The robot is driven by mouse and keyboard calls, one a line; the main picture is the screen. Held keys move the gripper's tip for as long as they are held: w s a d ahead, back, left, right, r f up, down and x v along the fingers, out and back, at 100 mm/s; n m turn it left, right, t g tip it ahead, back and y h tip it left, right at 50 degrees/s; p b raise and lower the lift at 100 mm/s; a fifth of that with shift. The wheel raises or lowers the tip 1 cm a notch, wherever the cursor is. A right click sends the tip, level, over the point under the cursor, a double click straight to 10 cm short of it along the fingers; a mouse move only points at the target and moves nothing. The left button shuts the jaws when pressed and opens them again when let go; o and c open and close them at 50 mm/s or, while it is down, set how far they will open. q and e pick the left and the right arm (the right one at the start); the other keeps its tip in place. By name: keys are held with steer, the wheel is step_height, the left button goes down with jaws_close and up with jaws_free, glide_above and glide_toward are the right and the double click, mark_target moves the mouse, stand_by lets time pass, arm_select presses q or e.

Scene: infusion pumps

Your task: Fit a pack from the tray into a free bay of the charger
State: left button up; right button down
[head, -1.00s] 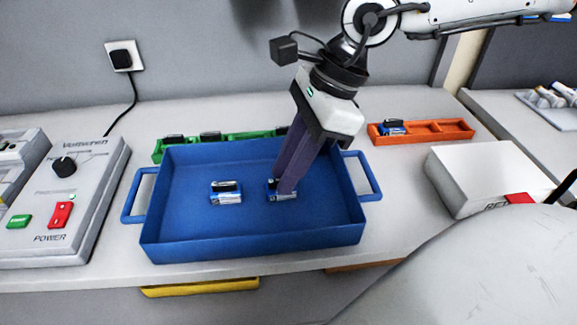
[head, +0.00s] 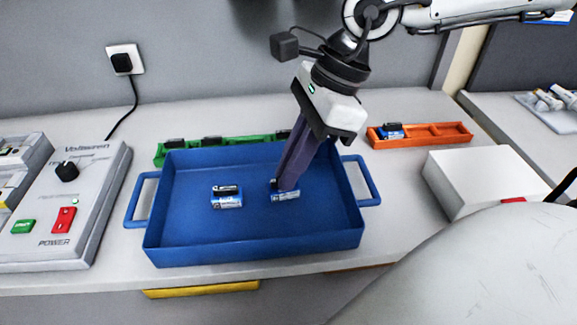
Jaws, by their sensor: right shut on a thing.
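The blue tray (head: 250,253) stands on the bench. A blue, white and black pack (head: 227,202) sits in it, left of the middle. My right gripper (head: 281,186) reaches down into the tray from above and is shut on a second pack (head: 286,196), low in the tray; whether this pack touches the floor I cannot tell. An orange rack (head: 450,134) at the back right has a pack (head: 392,131) in its left bay, and its other bays look empty. A green rack (head: 240,143) behind the tray holds dark-topped packs and is partly hidden. My left gripper is out of view.
A grey control panel (head: 88,190) with a knob stands on the left. A white box (head: 480,175) stands at the right, in front of the orange rack. The bench between tray and orange rack is clear. The tray's walls and side handles stand around the gripped pack.

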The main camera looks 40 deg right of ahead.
steer(key=shift+w+r+p, duration=0.1)
steer(key=shift+r+p, duration=1.45)
steer(key=shift+r, duration=1.55)
steer(key=shift+f, duration=0.1)
step_height(320, 180, down, 7)
steer(key=b, duration=0.4)
steer(key=shift+f, duration=0.15)
